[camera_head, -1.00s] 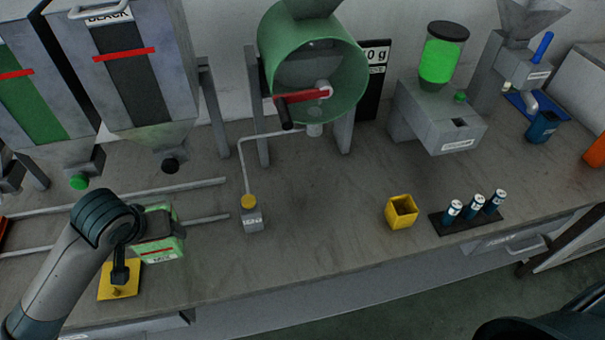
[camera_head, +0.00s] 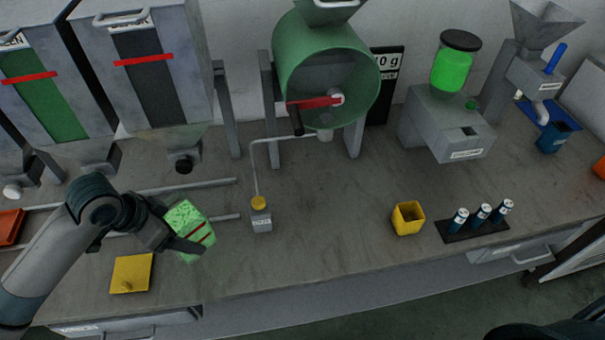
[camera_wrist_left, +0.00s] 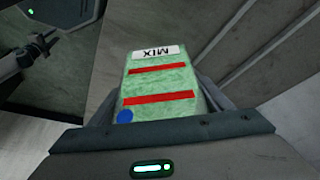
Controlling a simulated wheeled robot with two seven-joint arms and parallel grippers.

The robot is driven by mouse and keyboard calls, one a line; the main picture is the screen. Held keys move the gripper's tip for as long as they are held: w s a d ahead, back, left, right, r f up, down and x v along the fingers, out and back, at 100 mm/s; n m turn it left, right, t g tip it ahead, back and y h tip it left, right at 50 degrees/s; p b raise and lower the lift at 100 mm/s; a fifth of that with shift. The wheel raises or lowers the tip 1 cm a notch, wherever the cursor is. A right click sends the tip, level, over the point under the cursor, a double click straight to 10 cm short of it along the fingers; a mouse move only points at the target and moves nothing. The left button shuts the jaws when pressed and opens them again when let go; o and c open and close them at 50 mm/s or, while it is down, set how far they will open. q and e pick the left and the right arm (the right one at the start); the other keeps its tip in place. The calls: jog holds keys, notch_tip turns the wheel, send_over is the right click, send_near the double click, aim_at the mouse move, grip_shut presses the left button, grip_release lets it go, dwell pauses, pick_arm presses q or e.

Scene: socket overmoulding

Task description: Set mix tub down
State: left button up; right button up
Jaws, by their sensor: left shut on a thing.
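The mix tub (camera_head: 188,232) is a green, speckled box with red bands. In the left wrist view the tub (camera_wrist_left: 160,85) shows a white MIX label, two red bands and a blue dot. My left gripper (camera_head: 180,240) is shut on the tub, which looks tilted in the head view. It is over the left part of the bench, right of the yellow plate (camera_head: 131,274). Whether the tub touches the bench is hard to tell. My right gripper is not in view.
Two rails (camera_head: 205,186) run along the bench behind the tub. A yellow cup (camera_head: 408,218) and a rack of vials (camera_head: 475,228) are further right. The bench between bottle and cup is clear.

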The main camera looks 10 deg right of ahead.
aim_at(185, 230)
pick_arm(q)
jog(key=m, duration=0.2)
jog(key=d+r+m+g, duration=0.1)
jog(key=m, duration=0.1)
jog(key=r+m+g+p, duration=0.1)
jog(key=m, duration=0.1)
jog(key=shift+s+d+r+h, duration=0.2)
jog(key=shift+s+h, duration=0.1)
jog(key=shift+h, duration=0.1)
jog(key=shift+s+d+r+m+g, duration=0.15)
jog(key=shift+r+m+g, duration=0.2)
jog(key=shift+m, duration=0.35)
jog(key=shift+f, duration=0.15)
jog(key=shift+f+p, duration=0.4)
jog(key=shift+f, duration=0.2)
notch_tip(185, 230, down, 5)
jog(key=shift+r+p, duration=0.1)
jog(key=shift+p, duration=0.55)
jog(key=shift+f+p, duration=0.5)
jog(key=shift+f, duration=1.45)
